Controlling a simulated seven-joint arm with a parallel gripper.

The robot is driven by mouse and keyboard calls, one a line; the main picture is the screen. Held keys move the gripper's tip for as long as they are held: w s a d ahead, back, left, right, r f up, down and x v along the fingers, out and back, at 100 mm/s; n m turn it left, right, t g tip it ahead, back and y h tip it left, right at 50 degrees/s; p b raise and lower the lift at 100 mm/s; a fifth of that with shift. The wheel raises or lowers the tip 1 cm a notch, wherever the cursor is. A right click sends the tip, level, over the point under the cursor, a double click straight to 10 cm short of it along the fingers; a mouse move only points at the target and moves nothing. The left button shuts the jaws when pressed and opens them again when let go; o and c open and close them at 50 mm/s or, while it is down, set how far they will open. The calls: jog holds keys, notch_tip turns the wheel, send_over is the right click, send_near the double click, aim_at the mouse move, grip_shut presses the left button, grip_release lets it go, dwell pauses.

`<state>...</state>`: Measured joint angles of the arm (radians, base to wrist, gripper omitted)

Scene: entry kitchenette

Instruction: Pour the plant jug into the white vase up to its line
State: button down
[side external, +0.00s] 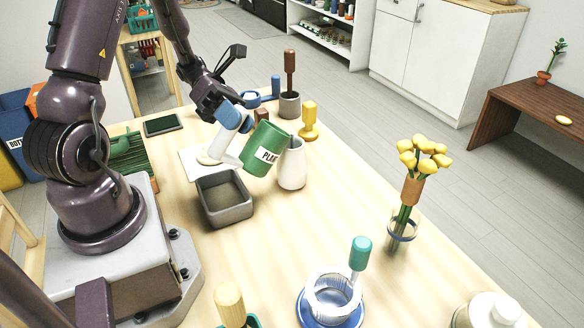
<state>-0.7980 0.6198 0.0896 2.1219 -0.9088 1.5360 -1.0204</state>
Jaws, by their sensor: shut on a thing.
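The green plant jug (262,150), with a white label reading "PLAN", is tilted to the right over the white vase (292,168). My gripper (236,120) is shut on the jug from its upper left and holds it above the table. The white vase stands upright on the table. I cannot see its line, the level inside it, or any stream of liquid.
A grey tray (224,218) sits just left of the vase. Behind are a yellow object (309,120) and a grey pot (289,105) with a brown-handled tool. Yellow flowers in a glass vase (402,230) stand right. The table between them is clear.

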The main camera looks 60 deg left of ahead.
aim_at(233, 136)
jog(key=shift+w+r, duration=0.1)
jog(key=shift+r, duration=0.05)
dwell(0.4)
jog(key=shift+w+a+r+n, duration=0.15)
jog(key=shift+w+r+n, duration=0.35)
jog(key=shift+r, duration=0.1)
jog(key=shift+w+a+r+n+g, duration=0.3)
jog(key=shift+w+r+g, duration=0.1)
jog(key=shift+g, duration=0.1)
dwell(2.3)
jog(key=s+f+m, duration=0.1)
jog(key=s+d+f+m+t, duration=0.1)
jog(key=f, duration=0.1)
jog(key=s+d+f+m+t, duration=0.1)
jog(key=shift+s+f, duration=0.15)
jog(key=shift+f, duration=0.25)
jog(key=s+d+f+m+t, duration=0.1)
jog(key=s+d+f+m, duration=0.1)
jog(key=s+d, duration=0.3)
jog(key=shift+s+d+f+m+t, duration=0.2)
jog(key=shift+s+m+t, duration=0.1)
jog(key=shift+s+m, duration=0.35)
jog(key=shift+r, duration=0.15)
